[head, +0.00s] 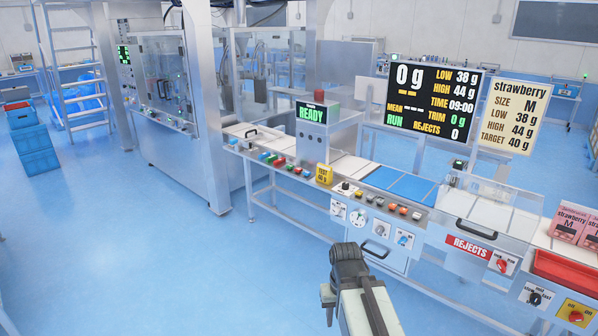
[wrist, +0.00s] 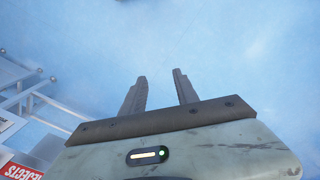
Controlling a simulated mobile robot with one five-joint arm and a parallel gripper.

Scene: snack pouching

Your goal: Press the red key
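A control strip with small coloured keys runs along the front of the machine in the head view. A red key (head: 281,162) sits in its left group, among green and blue ones. Another group near the middle has orange-red keys (head: 391,207); their exact colours are hard to tell. My gripper (wrist: 160,76) shows in the wrist view with its two fingers apart and nothing between them, over blue floor. My arm (head: 365,308) rises from the bottom of the head view, in front of the machine and apart from the keys.
The yellow test block (head: 324,174) stands by the strip. A display (head: 433,100) reads 0 g, RUN; a smaller one (head: 312,112) reads READY. A red tray (head: 567,272) is at right. The floor (head: 150,250) is clear at left.

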